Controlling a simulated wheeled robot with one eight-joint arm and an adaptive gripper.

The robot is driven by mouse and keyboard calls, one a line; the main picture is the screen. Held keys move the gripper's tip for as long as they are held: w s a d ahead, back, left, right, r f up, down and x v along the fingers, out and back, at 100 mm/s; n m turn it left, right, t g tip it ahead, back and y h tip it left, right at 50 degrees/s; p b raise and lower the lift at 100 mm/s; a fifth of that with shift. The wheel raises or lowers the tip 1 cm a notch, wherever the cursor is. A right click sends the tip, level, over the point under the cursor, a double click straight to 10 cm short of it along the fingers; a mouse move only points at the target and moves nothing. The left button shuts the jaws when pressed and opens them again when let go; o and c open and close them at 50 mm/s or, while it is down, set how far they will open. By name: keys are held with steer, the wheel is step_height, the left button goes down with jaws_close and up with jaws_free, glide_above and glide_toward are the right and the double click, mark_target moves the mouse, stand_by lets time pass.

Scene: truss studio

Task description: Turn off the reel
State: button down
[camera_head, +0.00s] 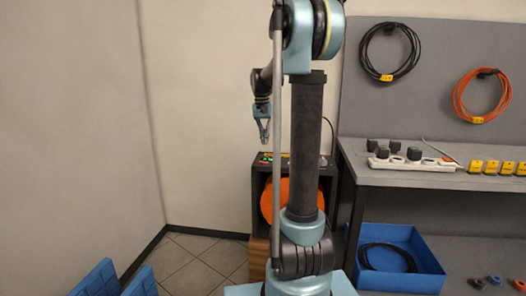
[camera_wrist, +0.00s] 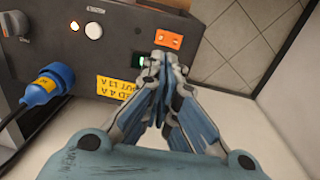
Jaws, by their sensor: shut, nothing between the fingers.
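My gripper (camera_head: 264,138) is shut and empty, over the panel. In the wrist view its fingertips (camera_wrist: 160,58) are just right of the green switch; I cannot tell whether they touch it.
A blue plug (camera_wrist: 45,88) and a yellow label (camera_wrist: 118,92) are on the housing. To the right stands a grey workbench (camera_head: 400,178) with a white power strip (camera_head: 415,163); a blue bin (camera_head: 400,270) is below. Tiled floor (camera_head: 190,262) is open at left.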

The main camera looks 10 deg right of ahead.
step_height(320, 180, up, 6)
steer(key=shift+s+d, duration=0.15)
steer(key=shift+d, duration=0.2)
